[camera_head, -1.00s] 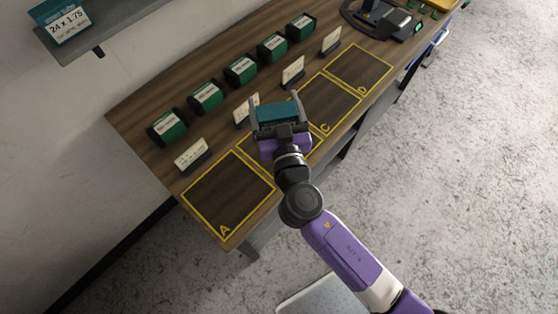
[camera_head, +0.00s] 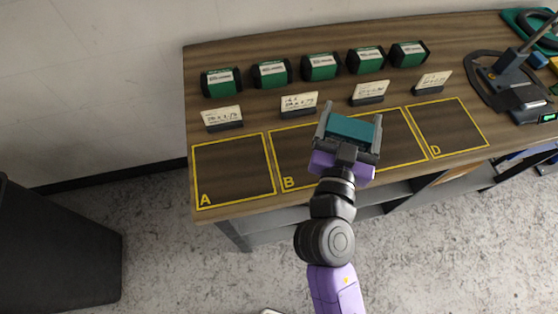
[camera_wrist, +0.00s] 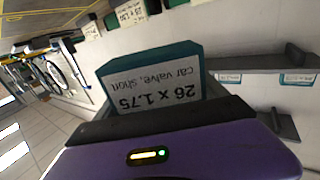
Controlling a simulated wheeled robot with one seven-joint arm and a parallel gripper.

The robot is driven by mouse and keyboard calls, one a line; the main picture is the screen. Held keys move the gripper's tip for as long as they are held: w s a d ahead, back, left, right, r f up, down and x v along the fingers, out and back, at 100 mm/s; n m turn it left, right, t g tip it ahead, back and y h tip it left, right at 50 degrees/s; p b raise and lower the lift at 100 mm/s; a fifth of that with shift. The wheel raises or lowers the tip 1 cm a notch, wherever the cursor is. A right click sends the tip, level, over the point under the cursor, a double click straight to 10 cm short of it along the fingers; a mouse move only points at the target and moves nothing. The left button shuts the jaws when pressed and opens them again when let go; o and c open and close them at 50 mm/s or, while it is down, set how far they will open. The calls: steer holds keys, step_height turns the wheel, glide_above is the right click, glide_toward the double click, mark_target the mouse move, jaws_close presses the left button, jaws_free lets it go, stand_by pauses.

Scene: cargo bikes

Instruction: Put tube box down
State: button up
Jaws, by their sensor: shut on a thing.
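My gripper (camera_head: 348,137) is shut on a teal tube box (camera_head: 352,128), one finger on each side of it. In the head view the box is above the workbench (camera_head: 230,130), in front of the boundary between squares B and C, and it hides part of both. In the wrist view the box (camera_wrist: 150,72) shows a white label reading "26 x 1.75, car valve, short", upside down. Square A (camera_head: 232,170) and square D (camera_head: 446,127) are empty. Square B (camera_head: 290,155) and square C (camera_head: 405,140) are partly covered by my gripper and the box.
Several green boxes (camera_head: 320,67) stand in a row at the bench's back. Small card signs (camera_head: 222,118) stand behind the squares; their writing is hard to read. A black tool (camera_head: 505,80) lies at the right. A dark bin (camera_head: 50,245) stands at the lower left.

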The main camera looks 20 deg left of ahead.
steer(key=s+a+r+n+g+y, duration=0.1)
steer(key=s+a+r+n+y, duration=0.35)
steer(key=a, duration=0.75)
steer(key=s+a+r+n+g+y, duration=0.2)
steer(key=s+a+r+y, duration=0.4)
steer(key=a, duration=0.6)
steer(key=shift+h, duration=0.65)
steer(key=shift+s+d+f+b, duration=0.15)
steer(key=shift+f+b, duration=0.75)
steer(key=shift+f, duration=4.55)
steer(key=shift+s+a+f+b, duration=0.2)
steer(key=shift+f+b, duration=0.65)
steer(key=shift+f, duration=4.55)
steer(key=shift+f+b, duration=0.2)
steer(key=shift+b, duration=0.15)
steer(key=o, duration=1.5)
steer(key=shift+c, duration=0.2)
